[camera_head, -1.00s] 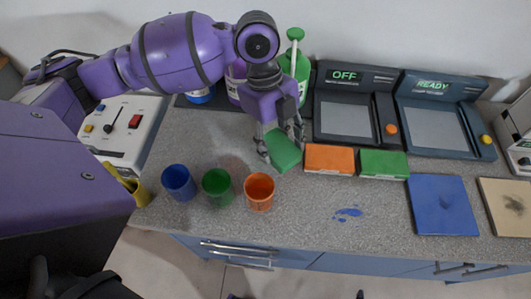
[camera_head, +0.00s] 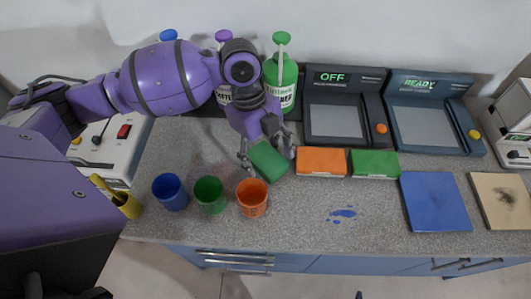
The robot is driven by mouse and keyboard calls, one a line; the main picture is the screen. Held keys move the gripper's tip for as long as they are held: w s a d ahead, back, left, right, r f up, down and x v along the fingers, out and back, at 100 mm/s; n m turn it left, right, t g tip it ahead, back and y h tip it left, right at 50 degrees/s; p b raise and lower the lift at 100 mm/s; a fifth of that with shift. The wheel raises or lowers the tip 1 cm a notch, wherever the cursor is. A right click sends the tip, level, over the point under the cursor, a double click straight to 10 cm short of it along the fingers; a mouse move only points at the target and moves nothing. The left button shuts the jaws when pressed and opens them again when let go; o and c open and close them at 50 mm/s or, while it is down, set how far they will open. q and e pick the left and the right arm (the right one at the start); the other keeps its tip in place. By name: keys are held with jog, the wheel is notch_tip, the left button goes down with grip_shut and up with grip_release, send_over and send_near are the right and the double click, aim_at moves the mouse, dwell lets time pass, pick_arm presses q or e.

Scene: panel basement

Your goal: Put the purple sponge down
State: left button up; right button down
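No purple sponge shows. My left gripper (camera_head: 267,154) is above the counter behind the cups, with its fingers on both sides of a green sponge (camera_head: 268,162). This sponge is tilted, just left of an orange sponge (camera_head: 321,161). Whether its underside touches the counter is hard to tell. A second green sponge (camera_head: 374,163) lies to the right of the orange one. My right gripper is not in view.
Blue (camera_head: 171,192), green (camera_head: 210,195) and orange (camera_head: 252,198) cups stand in front. Behind are a green bottle (camera_head: 281,72) and two dark devices, reading OFF (camera_head: 345,105) and READY (camera_head: 427,112). A blue stain (camera_head: 342,214) marks open counter; a blue pad (camera_head: 436,202) lies right.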

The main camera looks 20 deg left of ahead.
pick_arm(q)
jog(key=shift+r, duration=0.1)
jog(key=v, duration=1.2)
dwell(0.4)
